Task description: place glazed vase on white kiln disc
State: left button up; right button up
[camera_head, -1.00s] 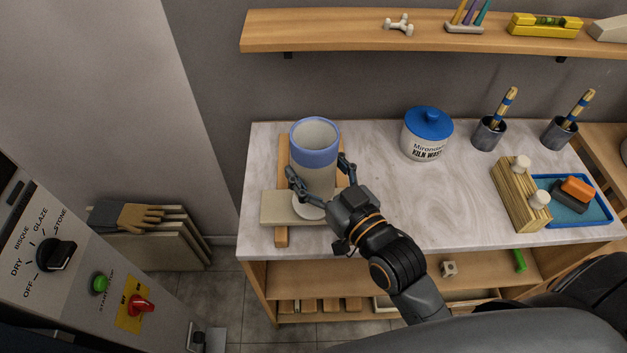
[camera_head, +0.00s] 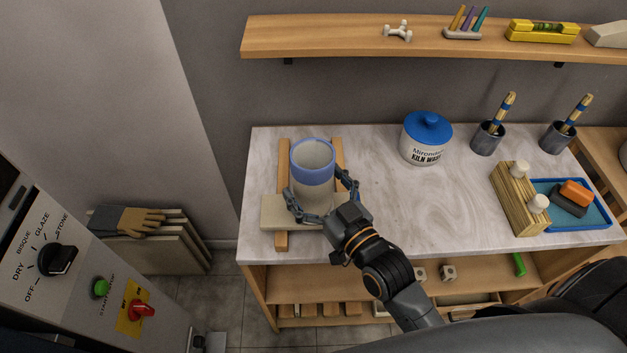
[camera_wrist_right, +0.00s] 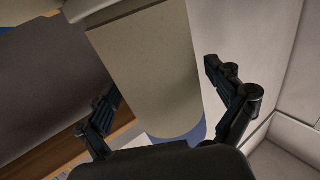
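The glazed vase (camera_head: 314,175), beige below with a blue glazed rim, stands upright over the beige kiln slab on the worktop. It also shows in the right wrist view (camera_wrist_right: 150,75), filling the middle. My right gripper (camera_head: 322,200) has one finger on each side of the vase. In the wrist view its fingers (camera_wrist_right: 165,95) are spread, with gaps beside the vase wall. The white kiln disc is hidden in the head view; a pale edge at the vase's base (camera_wrist_right: 88,9) in the wrist view may be it. My left gripper is out of view.
The beige slab (camera_head: 275,212) rests on two wooden rails (camera_head: 282,241). A blue-lidded kiln wash jar (camera_head: 424,150) stands to the right, with brush cups (camera_head: 487,138), a wooden block stack (camera_head: 517,205) and a blue tray (camera_head: 607,217) beyond. The marble top between is clear.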

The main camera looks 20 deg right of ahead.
jog(key=shift+r, duration=0.2)
jog(key=b+v, duration=0.2)
jog(key=v, duration=1)
jog(key=shift+f, duration=0.1)
dwell(0.3)
